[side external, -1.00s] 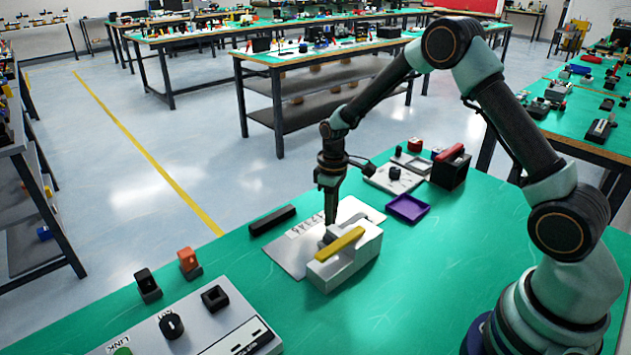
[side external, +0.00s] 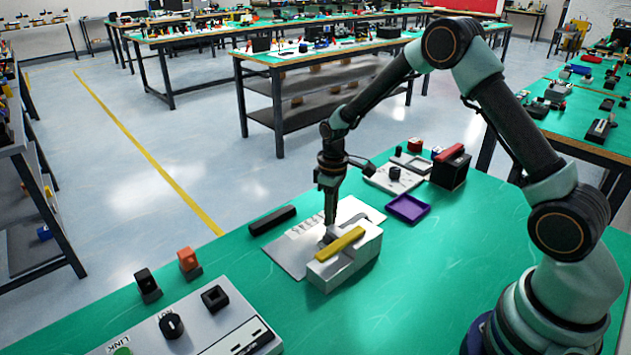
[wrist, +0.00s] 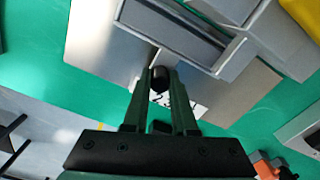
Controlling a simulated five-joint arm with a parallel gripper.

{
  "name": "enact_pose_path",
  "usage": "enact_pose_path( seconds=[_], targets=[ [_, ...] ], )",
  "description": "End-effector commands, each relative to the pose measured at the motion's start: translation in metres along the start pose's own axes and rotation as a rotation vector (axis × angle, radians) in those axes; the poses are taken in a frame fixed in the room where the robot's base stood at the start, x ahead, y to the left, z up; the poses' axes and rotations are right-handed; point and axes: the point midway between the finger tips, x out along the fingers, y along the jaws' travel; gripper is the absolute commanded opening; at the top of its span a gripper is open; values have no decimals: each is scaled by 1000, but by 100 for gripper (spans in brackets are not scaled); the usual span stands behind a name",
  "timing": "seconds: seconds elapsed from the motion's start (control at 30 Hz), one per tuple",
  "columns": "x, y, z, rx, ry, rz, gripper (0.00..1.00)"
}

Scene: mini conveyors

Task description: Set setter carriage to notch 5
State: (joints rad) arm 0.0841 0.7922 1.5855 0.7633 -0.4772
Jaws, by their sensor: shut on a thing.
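The setter is a pale grey housing (side external: 350,263) with a yellow bar (side external: 340,244) on top, standing on a light grey plate (side external: 286,252) with a row of printed digits. The plate also shows in the wrist view (wrist: 95,45). My gripper (side external: 331,222) points down at the housing's far side. In the wrist view my gripper (wrist: 160,75) is shut on a small black knob (wrist: 159,84), which I take to be the carriage's knob. Digits (wrist: 180,101) show just beside the right finger, partly hidden. Which notch the carriage is at cannot be read.
A black bar (side external: 272,220) lies left of the plate. A purple tray (side external: 407,208) and a black box with a red top (side external: 450,168) stand to the right. A grey control panel (side external: 200,325) and small black and orange blocks are at front left. Green table is clear at front right.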

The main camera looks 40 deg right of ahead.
Motion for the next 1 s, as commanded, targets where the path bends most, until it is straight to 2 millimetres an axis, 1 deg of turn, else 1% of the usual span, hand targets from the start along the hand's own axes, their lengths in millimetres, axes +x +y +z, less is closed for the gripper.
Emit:
enact_pose_path(
  seconds=[0.17,0.23,0.27,0.5,0.6,0.7,0.97,1.0],
  targets=[
    [-1,-1,0,-1,-2,-1,0],
    [-1,-6,-2,-2,-3,-1,0],
    [-1,-10,-4,-3,-3,-1,0],
    [-1,-58,-24,-7,-2,-1,0],
    [-1,-70,-29,-4,-2,-1,0],
    [-1,-74,-30,0,-1,-1,0],
    [-1,-73,-30,1,-1,0,0],
    [-1,-73,-30,1,-1,0,41]
  ],
)
